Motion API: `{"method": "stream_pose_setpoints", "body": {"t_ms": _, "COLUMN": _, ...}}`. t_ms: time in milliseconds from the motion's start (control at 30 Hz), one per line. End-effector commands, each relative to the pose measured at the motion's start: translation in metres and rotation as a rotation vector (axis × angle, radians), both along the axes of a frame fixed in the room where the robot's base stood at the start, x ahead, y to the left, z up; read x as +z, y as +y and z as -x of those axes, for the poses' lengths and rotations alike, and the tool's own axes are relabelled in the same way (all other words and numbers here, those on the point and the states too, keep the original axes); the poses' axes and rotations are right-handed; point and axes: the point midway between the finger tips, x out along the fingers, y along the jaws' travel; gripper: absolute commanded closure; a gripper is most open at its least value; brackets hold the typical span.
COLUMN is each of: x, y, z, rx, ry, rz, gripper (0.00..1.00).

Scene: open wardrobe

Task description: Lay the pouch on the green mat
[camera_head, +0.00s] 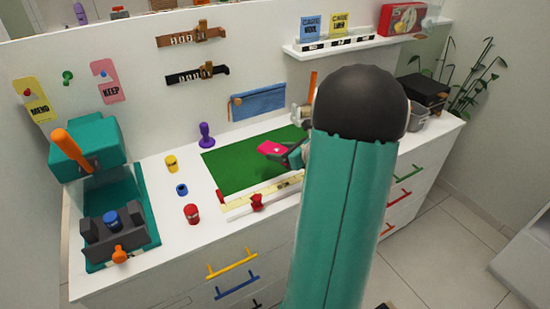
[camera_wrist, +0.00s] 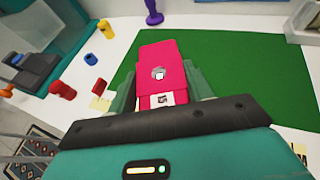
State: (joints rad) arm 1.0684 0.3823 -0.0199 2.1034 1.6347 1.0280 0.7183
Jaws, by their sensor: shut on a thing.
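The green mat (camera_head: 235,162) lies flat on the white counter top; it also fills the right of the wrist view (camera_wrist: 240,70). My gripper (camera_head: 288,156) is shut on a flat pink item (camera_head: 270,148). In the wrist view the pink item (camera_wrist: 160,60) has a round grey mark and a white label, and sits between my fingers (camera_wrist: 160,90). It overlaps the mat in both views; I cannot tell whether it touches it. A blue pouch-like case (camera_head: 258,103) with an orange pull is against the wall behind the mat. I cannot tell for sure which is the pouch.
A purple object (camera_head: 206,134) stands behind the mat. A yellow can (camera_head: 171,163), blue ring (camera_head: 182,189) and red can (camera_head: 191,213) stand left of it. A teal and grey machine (camera_head: 105,210) is further left. A shelf (camera_head: 350,46) hangs at the back right.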

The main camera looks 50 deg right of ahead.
Motion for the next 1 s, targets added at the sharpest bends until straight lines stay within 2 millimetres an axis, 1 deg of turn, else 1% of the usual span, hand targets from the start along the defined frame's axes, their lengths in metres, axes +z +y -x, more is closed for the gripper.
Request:
{"method": "stream_pose_setpoints", "body": {"t_ms": 33, "x": -0.006, "y": -0.008, "z": -0.009, "rx": 0.001, "ry": 0.0, "rz": -0.003, "gripper": 0.72}}
{"method": "stream_pose_setpoints", "body": {"t_ms": 167, "x": -0.019, "y": -0.027, "z": -0.03, "rx": 0.001, "ry": 0.0, "rz": -0.004, "gripper": 0.72}}
{"method": "stream_pose_setpoints", "body": {"t_ms": 300, "x": -0.044, "y": -0.04, "z": -0.046, "rx": 0.001, "ry": 0.0, "rz": -0.005, "gripper": 0.72}}
{"method": "stream_pose_setpoints", "body": {"t_ms": 400, "x": -0.058, "y": -0.048, "z": -0.056, "rx": 0.001, "ry": -0.001, "rz": -0.003, "gripper": 0.72}}
{"method": "stream_pose_setpoints", "body": {"t_ms": 500, "x": -0.067, "y": -0.054, "z": -0.062, "rx": 0.001, "ry": -0.001, "rz": -0.001, "gripper": 0.72}}
{"method": "stream_pose_setpoints", "body": {"t_ms": 667, "x": -0.076, "y": -0.059, "z": -0.068, "rx": 0.001, "ry": -0.001, "rz": -0.001, "gripper": 0.72}}
{"method": "stream_pose_setpoints", "body": {"t_ms": 833, "x": -0.102, "y": -0.06, "z": -0.068, "rx": -0.001, "ry": 0.0, "rz": -0.004, "gripper": 0.72}}
{"method": "stream_pose_setpoints", "body": {"t_ms": 900, "x": -0.107, "y": -0.06, "z": -0.068, "rx": 0.0, "ry": -0.001, "rz": -0.002, "gripper": 0.72}}
{"method": "stream_pose_setpoints", "body": {"t_ms": 1000, "x": -0.107, "y": -0.06, "z": -0.068, "rx": 0.0, "ry": -0.001, "rz": 0.0, "gripper": 0.72}}
